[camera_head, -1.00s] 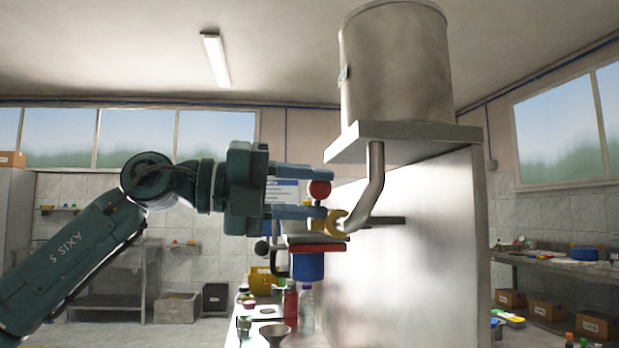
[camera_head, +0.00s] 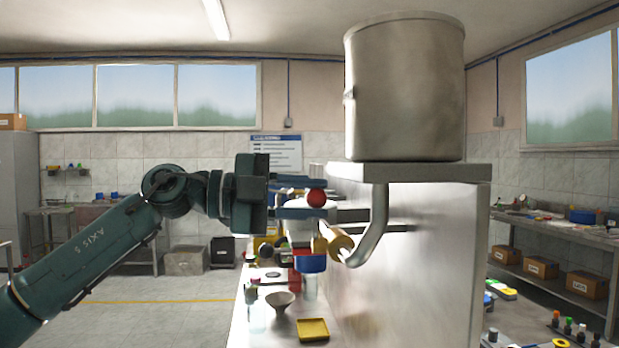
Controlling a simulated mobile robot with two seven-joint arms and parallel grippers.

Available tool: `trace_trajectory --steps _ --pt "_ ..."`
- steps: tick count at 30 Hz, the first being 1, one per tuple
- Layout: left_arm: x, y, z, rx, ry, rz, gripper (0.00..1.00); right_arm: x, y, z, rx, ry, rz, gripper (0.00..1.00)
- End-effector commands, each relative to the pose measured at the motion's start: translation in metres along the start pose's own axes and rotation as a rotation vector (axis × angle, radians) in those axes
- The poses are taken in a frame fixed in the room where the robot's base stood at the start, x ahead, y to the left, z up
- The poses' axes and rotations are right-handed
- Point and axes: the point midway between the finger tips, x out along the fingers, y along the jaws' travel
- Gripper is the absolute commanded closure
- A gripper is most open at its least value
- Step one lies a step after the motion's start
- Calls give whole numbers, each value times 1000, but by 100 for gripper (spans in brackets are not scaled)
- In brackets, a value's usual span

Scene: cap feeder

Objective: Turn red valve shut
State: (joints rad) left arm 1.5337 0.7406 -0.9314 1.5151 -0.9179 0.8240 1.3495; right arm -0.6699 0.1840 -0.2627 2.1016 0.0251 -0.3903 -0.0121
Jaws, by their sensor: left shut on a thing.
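The red valve knob (camera_head: 317,198) is a small red ball in front of the bent steel outlet pipe (camera_head: 378,225). The rest of the valve's handle is hidden behind the fingers. My right gripper is not in view.
A large steel tank (camera_head: 405,90) stands on a metal shelf (camera_head: 450,172) above the pipe. The table below holds a grey funnel (camera_head: 281,300) and a yellow tray (camera_head: 313,329). A steel wall (camera_head: 430,270) bounds the right side.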

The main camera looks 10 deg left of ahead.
Motion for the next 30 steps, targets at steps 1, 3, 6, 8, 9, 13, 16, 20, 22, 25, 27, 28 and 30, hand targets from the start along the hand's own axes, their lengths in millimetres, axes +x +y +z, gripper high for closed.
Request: trace_trajectory --steps 1,3,6,8,9,13,16,20,22,25,27,28,30 --pt "-1 4 10 -26 -18 11 100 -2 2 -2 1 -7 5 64" --pt "-1 5 12 -46 -17 14 100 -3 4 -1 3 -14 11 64" --pt "-1 6 13 -66 -15 16 100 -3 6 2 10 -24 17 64" --pt "-1 6 14 -74 -14 17 100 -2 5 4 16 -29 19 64" --pt "-1 7 14 -78 -13 17 100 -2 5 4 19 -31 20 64" --pt "-1 8 14 -83 -12 19 100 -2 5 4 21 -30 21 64" --pt "-1 8 14 -84 -12 20 100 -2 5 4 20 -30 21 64" --pt "-1 8 14 -83 -12 21 100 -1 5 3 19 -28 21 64" --pt "-1 8 14 -83 -11 21 70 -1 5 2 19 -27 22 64" --pt "0 9 14 -83 -11 21 61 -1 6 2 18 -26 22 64" --pt "0 8 14 -83 -10 21 56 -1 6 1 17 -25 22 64" --pt "0 8 14 -83 -10 20 53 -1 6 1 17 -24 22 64" --pt "0 8 13 -83 -9 19 48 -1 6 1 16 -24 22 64"
